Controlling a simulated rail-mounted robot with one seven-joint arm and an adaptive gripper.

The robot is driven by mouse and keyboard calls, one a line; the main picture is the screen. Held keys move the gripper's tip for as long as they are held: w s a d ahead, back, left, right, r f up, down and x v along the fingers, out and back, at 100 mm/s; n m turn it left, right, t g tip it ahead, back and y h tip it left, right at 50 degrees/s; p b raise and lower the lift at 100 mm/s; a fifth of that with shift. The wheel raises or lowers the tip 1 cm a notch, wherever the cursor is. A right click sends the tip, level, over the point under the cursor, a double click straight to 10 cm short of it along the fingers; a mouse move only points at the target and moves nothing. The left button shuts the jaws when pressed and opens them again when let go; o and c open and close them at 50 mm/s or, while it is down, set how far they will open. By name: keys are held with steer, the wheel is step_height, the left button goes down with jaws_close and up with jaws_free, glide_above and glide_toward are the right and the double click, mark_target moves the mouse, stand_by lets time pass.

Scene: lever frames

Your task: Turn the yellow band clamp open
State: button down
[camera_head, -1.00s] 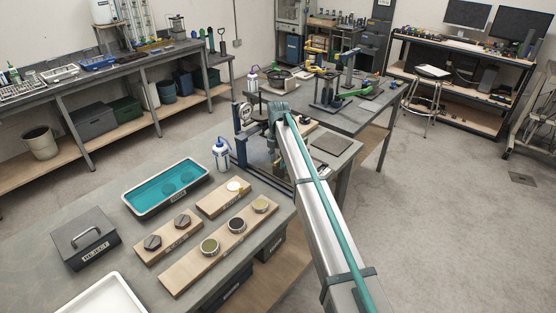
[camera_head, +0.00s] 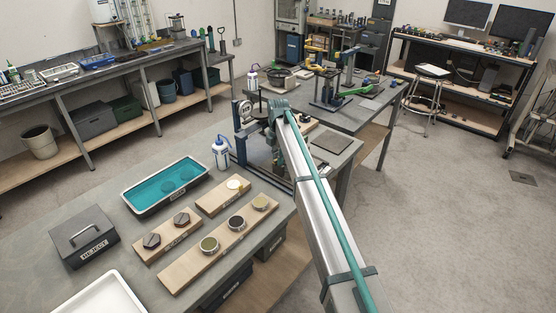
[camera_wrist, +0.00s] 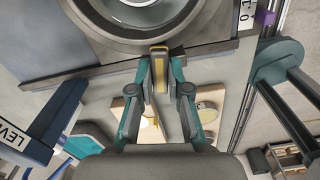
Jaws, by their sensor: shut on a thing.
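My gripper (camera_wrist: 160,75) has teal fingers that come in from below, one on each side of the clamp. It is shut on the clamp. In the camera_head view my arm hides the gripper and clamp, and how far the clamp is turned cannot be told.
Blue-framed hardware with a label (camera_wrist: 30,125) stands left of the gripper, and teal bars (camera_wrist: 285,75) stand right. A teal-filled tray (camera_head: 166,186), wooden boards with discs (camera_head: 218,245), a reject box (camera_head: 84,237) and a wash bottle (camera_head: 221,153) are on the bench.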

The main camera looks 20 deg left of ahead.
steer(key=m+b, duration=0.1)
steer(key=m, duration=0.2)
steer(key=shift+f+m, duration=0.1)
steer(key=shift+m, duration=0.2)
steer(key=m+b, duration=0.2)
steer(key=m, duration=0.2)
steer(key=shift+m, duration=0.3)
steer(key=m+b, duration=0.1)
steer(key=m, duration=0.3)
steer(key=shift+s+m, duration=0.1)
steer(key=shift+m, duration=1.7)
steer(key=c, duration=1.1)
jaws_free()
steer(key=shift+r, duration=4.1)
